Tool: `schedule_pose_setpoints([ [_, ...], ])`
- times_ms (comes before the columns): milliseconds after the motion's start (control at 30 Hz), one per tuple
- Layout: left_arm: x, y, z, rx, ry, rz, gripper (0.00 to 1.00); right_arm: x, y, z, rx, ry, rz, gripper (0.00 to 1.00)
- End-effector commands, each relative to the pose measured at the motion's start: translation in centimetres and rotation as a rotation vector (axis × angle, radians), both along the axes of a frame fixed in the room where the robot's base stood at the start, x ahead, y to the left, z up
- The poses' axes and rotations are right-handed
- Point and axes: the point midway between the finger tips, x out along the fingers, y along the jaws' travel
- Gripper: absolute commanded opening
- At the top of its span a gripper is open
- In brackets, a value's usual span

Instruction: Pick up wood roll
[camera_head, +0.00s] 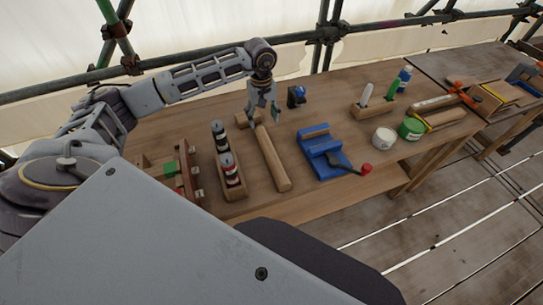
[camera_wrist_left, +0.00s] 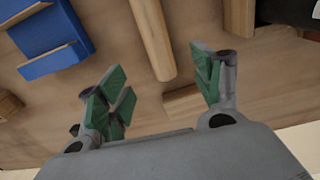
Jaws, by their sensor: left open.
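A long wood roll (camera_head: 271,160) lies on the workbench, left of the blue vise, its length running from near to far. In the left wrist view its rounded far end (camera_wrist_left: 155,45) points towards the space between my fingers. A short wooden piece (camera_wrist_left: 183,103) lies just beyond that end, partly between the fingers in the picture. My left gripper (camera_head: 262,112) is above the far end of the roll, pointing down, open and empty. Its green-padded fingers (camera_wrist_left: 160,90) are spread wide. I cannot tell the exact height above the bench. My right gripper is not in view.
A blue vise (camera_head: 318,148) with a red-tipped handle stands right of the roll. A wooden rack of bottles (camera_head: 232,183) stands left. White and green tins (camera_head: 384,138), a marker block (camera_head: 373,106) and more wooden rolls (camera_head: 437,103) are farther right. Scaffold tubes run behind.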

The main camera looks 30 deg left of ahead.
Motion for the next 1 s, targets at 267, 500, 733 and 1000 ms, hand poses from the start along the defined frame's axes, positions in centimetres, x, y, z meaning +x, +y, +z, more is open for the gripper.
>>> schedule_pose_setpoints([
  [267, -0.1, 0.0, -3.7, 0.001, 0.002, 0.001, 0.66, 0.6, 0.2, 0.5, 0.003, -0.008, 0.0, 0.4],
  [500, 0.0, 0.0, -6.0, 0.0, 0.0, 0.0, 0.66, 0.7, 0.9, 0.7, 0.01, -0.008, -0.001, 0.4],
  [733, 0.0, 0.0, -6.3, -0.001, -0.001, -0.001, 0.66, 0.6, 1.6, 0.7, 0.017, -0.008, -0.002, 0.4],
  [1000, 0.0, 0.0, -6.6, -0.001, 0.001, 0.0, 0.66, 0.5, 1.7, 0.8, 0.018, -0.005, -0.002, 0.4],
])
